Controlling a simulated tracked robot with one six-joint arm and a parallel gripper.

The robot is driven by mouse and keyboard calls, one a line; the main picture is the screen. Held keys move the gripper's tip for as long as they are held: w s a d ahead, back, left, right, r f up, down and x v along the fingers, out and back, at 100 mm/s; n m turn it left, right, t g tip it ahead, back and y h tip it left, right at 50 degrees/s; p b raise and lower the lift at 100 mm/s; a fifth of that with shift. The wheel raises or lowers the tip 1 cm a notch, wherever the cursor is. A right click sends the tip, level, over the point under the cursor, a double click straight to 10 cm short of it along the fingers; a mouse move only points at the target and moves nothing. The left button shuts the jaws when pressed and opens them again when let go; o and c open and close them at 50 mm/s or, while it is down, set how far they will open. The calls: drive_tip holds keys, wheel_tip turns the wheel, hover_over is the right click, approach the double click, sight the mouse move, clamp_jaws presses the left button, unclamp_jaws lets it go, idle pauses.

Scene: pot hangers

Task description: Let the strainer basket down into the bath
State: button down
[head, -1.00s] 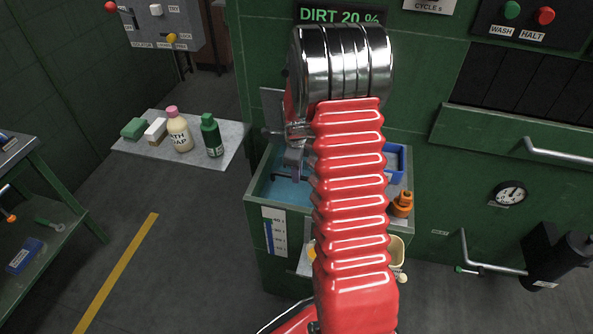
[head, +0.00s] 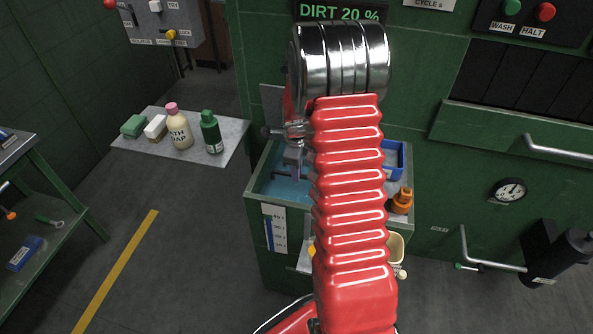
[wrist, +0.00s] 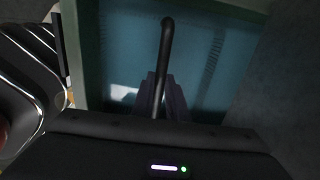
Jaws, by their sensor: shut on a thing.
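My gripper (wrist: 160,95) is shut on a dark rod with a curved end (wrist: 166,40), which looks like the strainer basket's handle. The bath (head: 252,172) is a green-walled tank with blue water, and my gripper is over it. In the wrist view the water (wrist: 125,45) lies around and beyond the rod. A faint dotted, mesh-like patch shows to the right of the rod, but I cannot tell whether it is the basket. In the head view my gripper (head: 293,165) is partly hidden by my red arm, and the basket's body cannot be made out.
A grey shelf (head: 225,158) left of the bath holds a cream bottle (head: 179,130), a green bottle (head: 211,134) and two blocks. An orange fitting (head: 402,201) and a blue tray (head: 402,160) are at the bath's right. A sign (head: 339,13) reads DIRT 20 %.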

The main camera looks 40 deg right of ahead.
drive_tip(key=c, duration=1.7)
unclamp_jaws()
drive_tip(key=shift+f, duration=0.1)
drive_tip(key=shift+o, duration=0.2)
wheel_tip(320, 180, up, 14)
drive_tip(key=shift+s+a+f, duration=0.15)
drive_tip(key=shift+s+a, duration=0.2)
drive_tip(key=shift+s, duration=0.1)
drive_tip(key=shift+s, duration=0.15)
